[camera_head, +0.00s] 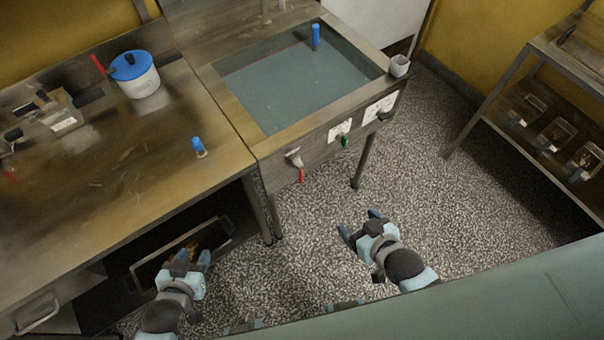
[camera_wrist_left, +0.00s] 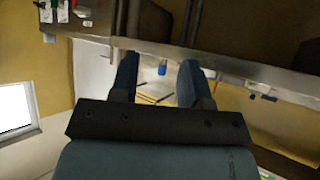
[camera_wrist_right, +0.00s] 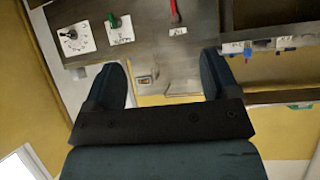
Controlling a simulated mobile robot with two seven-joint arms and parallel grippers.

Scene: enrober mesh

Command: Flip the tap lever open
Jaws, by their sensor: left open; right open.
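A red lever (camera_head: 301,175) hangs down from a small pale fitting (camera_head: 294,157) on the front face of the water-filled basin (camera_head: 250,142). It also shows at the top of the right wrist view (camera_wrist_right: 175,10). A green handle (camera_head: 345,141) sits further right on the same face. My right gripper (camera_head: 360,224) is open and empty, right of the red lever and apart from it. My left gripper (camera_head: 194,258) is open and empty, low on the left by the workbench's front. Neither gripper touches the lever.
The workbench (camera_head: 95,190) holds a white pot with a blue lid (camera_head: 134,75) and a blue-topped item (camera_head: 198,147). A tray (camera_head: 145,272) sits below it, close to my left gripper. A dark knob (camera_head: 384,115) is at the basin's right. Speckled floor between basin and rack (camera_head: 527,82) is clear.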

